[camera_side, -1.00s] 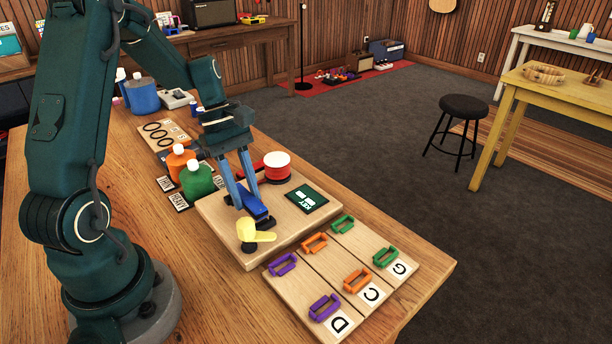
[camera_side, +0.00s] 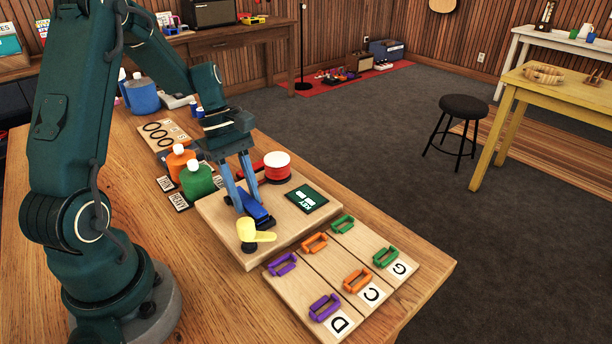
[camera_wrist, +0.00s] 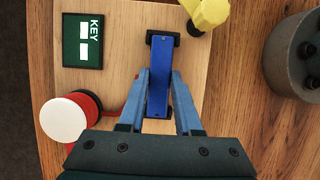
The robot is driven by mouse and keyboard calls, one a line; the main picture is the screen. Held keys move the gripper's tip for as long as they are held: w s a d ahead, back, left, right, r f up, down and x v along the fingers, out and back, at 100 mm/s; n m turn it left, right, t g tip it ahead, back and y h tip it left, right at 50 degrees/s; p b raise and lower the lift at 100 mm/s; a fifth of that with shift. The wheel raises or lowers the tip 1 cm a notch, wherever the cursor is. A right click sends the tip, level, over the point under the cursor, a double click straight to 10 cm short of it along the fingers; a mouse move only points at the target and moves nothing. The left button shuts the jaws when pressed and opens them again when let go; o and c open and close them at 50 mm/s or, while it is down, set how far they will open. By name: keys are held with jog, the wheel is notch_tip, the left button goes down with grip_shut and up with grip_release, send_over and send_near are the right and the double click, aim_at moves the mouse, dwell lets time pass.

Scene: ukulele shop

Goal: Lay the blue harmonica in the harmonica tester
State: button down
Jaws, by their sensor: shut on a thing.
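The blue harmonica (camera_side: 255,207) is held between the two blue fingers of my gripper (camera_side: 246,204). It lies level and lengthwise along the black cradle of the harmonica tester (camera_side: 284,236), a light wooden board. In the wrist view the harmonica (camera_wrist: 158,82) runs between the fingers (camera_wrist: 158,84), its far end at the black end piece (camera_wrist: 154,34) of the cradle.
A yellow crank-like part (camera_side: 252,234) stands close to the cradle. A red and white round button (camera_side: 277,166) and a green KEY display (camera_side: 307,198) are on the board. Orange (camera_side: 179,161) and green (camera_side: 197,180) bottles stand to the left. A lettered rack (camera_side: 337,276) with coloured holders lies in front.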

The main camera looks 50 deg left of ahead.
jog(key=shift+f, duration=0.35)
dwell(0.3)
jog(key=c, duration=0.5)
grip_release()
